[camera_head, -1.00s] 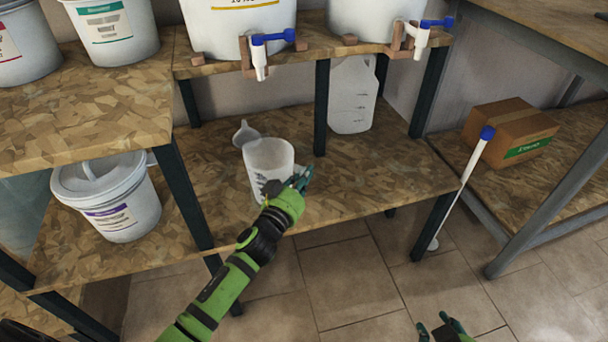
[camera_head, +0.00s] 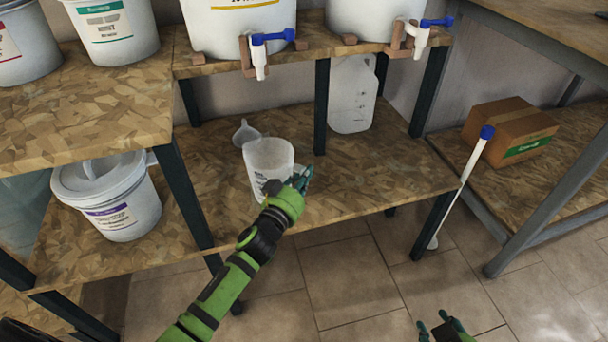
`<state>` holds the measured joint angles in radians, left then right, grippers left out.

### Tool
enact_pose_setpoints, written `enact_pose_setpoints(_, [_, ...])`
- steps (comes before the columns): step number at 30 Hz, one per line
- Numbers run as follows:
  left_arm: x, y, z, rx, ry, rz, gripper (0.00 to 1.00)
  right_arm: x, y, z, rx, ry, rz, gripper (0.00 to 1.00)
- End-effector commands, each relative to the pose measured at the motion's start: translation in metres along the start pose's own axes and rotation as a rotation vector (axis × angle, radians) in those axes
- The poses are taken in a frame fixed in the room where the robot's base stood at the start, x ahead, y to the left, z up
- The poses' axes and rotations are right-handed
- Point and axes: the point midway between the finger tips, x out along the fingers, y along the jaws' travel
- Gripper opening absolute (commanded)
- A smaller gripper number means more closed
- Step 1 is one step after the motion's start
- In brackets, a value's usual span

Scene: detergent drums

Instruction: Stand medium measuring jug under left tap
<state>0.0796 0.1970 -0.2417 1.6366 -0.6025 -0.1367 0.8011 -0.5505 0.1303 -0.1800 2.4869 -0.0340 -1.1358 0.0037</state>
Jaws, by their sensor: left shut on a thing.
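A translucent white measuring jug (camera_head: 268,158) stands upright on the lower shelf (camera_head: 350,190), below and about in line with the left tap (camera_head: 260,62). The left tap is white with a blue handle, on a white drum (camera_head: 240,14) on the upper shelf. My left gripper (camera_head: 290,184) is at the jug's front right side, shut on the jug; its fingers partly hide the jug's lower part. The right tap (camera_head: 420,42) is on a second drum (camera_head: 375,14). My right gripper (camera_head: 442,328) is at the bottom edge, away from everything; its fingers look apart.
A funnel (camera_head: 244,132) lies behind the jug. A larger translucent container (camera_head: 352,95) stands behind a dark shelf leg. A white bucket (camera_head: 108,198) sits at left. A white rod with a blue top (camera_head: 486,132) leans at right near a cardboard box (camera_head: 510,127).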

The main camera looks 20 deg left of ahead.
Motion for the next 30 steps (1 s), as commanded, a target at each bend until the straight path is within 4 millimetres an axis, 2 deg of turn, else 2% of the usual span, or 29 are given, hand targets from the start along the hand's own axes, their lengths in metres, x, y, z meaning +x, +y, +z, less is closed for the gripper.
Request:
enact_pose_setpoints(13, [0.0001, 0.0000, 0.0093, 0.000, 0.001, 0.000, 0.00, 0.0055, -0.0004, 0.0056, 0.000, 0.000, 0.000, 0.40])
enact_pose_setpoints(30, [0.0001, 0.0000, 0.0081, 0.000, 0.001, 0.000, 0.00, 0.0029, -0.0002, 0.0030, 0.000, 0.000, 0.000, 0.40])
